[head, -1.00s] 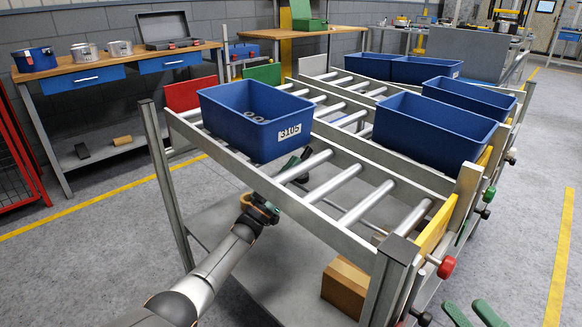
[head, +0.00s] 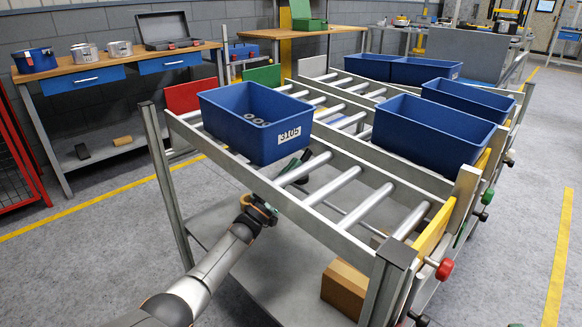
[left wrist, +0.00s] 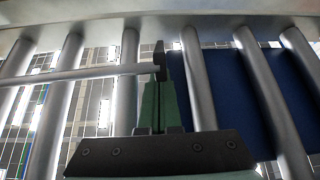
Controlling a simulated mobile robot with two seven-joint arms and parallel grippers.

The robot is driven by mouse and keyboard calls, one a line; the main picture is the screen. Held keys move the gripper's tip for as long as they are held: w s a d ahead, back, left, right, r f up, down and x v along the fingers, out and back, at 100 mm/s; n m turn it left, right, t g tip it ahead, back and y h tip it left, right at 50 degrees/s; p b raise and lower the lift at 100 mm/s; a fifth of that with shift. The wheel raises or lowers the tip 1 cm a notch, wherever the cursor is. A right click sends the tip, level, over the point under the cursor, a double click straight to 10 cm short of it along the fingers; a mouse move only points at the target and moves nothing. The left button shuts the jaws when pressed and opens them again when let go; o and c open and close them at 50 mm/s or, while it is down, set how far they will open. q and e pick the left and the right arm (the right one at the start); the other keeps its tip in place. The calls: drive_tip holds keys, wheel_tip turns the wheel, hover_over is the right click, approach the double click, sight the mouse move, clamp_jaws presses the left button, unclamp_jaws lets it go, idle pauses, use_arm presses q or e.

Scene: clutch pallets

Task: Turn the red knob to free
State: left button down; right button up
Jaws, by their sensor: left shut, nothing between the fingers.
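The red knob (head: 445,268) sticks out on a short stem at the near right end of the front roller lane, beside a yellow plate (head: 432,232). My left gripper (head: 294,168) is far from it, reaching up under the lane's side rail, partly hidden by the rail. In the left wrist view its green fingers (left wrist: 158,90) are shut and empty, pointing up between rollers. Their tips are at a dark block (left wrist: 159,58) on the end of a thin rod (left wrist: 80,75); I cannot tell whether they touch.
A blue bin (head: 242,138) labelled 3105, with rings inside, sits on the front lane's rollers. More blue bins (head: 430,135) stand on the lanes behind. A cardboard box (head: 345,288) lies on the lower shelf. The floor at the right is clear.

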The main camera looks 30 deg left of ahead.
use_arm(q)
drive_tip(key=shift+w+g+p, duration=0.2)
drive_tip(key=shift+g+p, duration=0.1)
drive_tip(key=shift+p, duration=0.05)
use_arm(e)
drive_tip(key=shift+r, duration=0.45)
